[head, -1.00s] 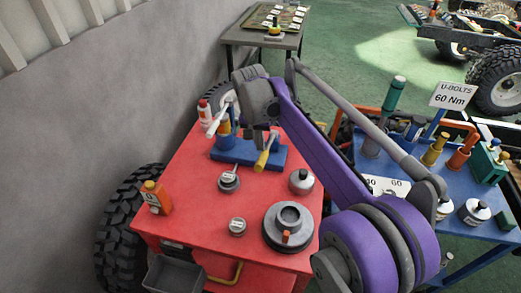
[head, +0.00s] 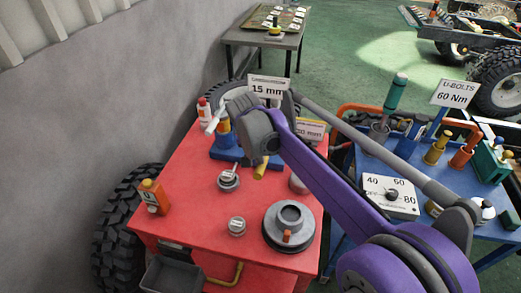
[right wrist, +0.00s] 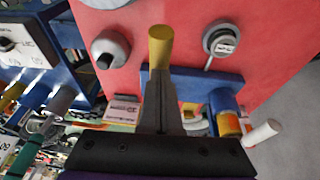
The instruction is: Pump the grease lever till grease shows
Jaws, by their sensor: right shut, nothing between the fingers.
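The grease pump has a blue base (head: 222,152) on the red cart, seen in both views. A blue post (right wrist: 225,102) with an orange band stands on the base, with a white grip (right wrist: 262,132) beside it. The lever's yellow handle (head: 261,167) shows below my right gripper (head: 268,148) in the head view and just beyond its fingertips in the wrist view (right wrist: 160,46). My right gripper's fingers are together (right wrist: 161,78) with nothing between them. They hide part of the lever, and I cannot tell whether they touch it. No grease can be made out. My left gripper is out of view.
A blue cart (head: 430,228) with a dial box (head: 391,196) and tools stands at right.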

